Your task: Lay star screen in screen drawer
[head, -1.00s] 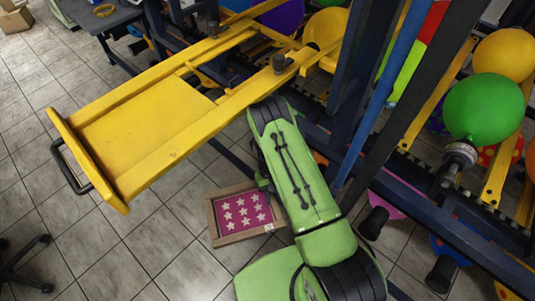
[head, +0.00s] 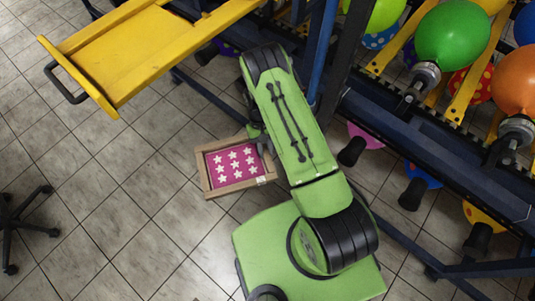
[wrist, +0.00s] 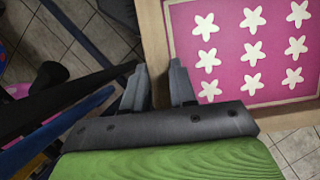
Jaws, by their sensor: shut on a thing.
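The star screen (head: 207,186) is a wooden frame around a pink panel with several white stars. In the head view it is held out left of my green arm, above the tiled floor. My gripper (wrist: 157,78) is shut on its wooden edge; the star screen also fills the upper right of the wrist view (wrist: 240,50). In the head view my gripper is mostly hidden by my arm. The yellow screen drawer (head: 118,58) sticks out at the upper left with a black handle at its end. It looks empty, and the screen is apart from it.
The dark machine frame (head: 420,125) with several balloons, including a green one (head: 450,35) and an orange one (head: 518,85), runs along the right. A blue post (head: 320,55) stands close behind my arm. A black chair base (head: 22,215) is at the left. Floor between is clear.

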